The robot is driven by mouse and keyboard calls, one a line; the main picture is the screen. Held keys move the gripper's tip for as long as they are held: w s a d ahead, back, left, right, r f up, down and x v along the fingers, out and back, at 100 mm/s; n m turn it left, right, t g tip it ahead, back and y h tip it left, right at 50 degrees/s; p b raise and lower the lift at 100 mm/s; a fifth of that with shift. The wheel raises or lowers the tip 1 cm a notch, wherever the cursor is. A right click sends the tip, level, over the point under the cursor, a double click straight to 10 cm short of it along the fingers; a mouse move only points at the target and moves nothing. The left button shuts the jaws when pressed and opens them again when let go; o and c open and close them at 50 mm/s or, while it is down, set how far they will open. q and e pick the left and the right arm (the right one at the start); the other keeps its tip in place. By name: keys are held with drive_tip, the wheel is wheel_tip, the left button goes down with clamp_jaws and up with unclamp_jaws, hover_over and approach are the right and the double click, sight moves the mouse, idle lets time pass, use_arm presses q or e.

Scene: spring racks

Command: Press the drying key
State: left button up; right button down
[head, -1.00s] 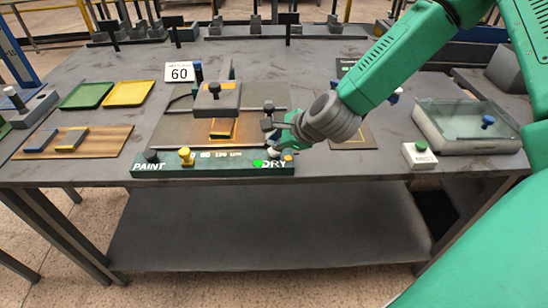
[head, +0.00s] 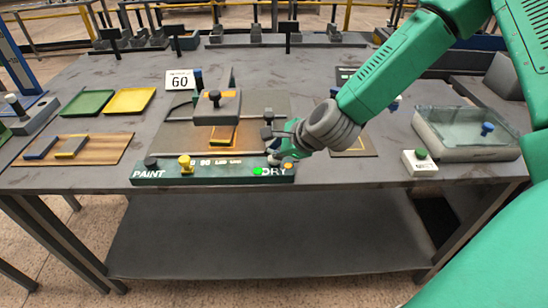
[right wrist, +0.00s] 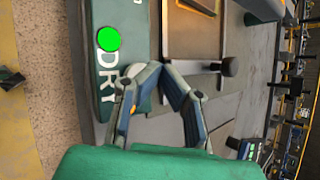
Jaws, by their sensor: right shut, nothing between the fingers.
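The green control panel (head: 215,174) runs along the table's front edge, with the word PAINT at its left end and DRY at its right end. A green light (head: 257,171) is lit beside DRY; it also shows in the right wrist view (right wrist: 109,39). My right gripper (head: 276,155) is shut and empty, its fingers pointing down at the DRY end. In the right wrist view, the fingertips (right wrist: 163,68) are beside the DRY lettering. The drying key is largely hidden by the fingers, and I cannot tell whether they touch it. My left gripper is out of view.
A yellow knob (head: 185,163) and a dark knob (head: 151,162) stand on the panel's left part. Behind it, a grey block (head: 217,107) stands over a glowing orange-yellow piece (head: 222,135).

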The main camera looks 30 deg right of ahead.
idle(0.4)
drive_tip(key=shift+f+b, duration=0.3)
drive_tip(key=shift+f, duration=0.1)
drive_tip(key=shift+f+b, duration=0.5)
drive_tip(key=shift+f, duration=0.1)
idle(0.6)
drive_tip(key=shift+r, duration=0.15)
drive_tip(key=shift+r+p, duration=0.9)
wheel_tip(320, 180, up, 5)
drive_tip(key=p, duration=0.4)
drive_tip(key=shift+r+p, duration=0.1)
drive_tip(key=shift+p, duration=0.2)
idle(0.5)
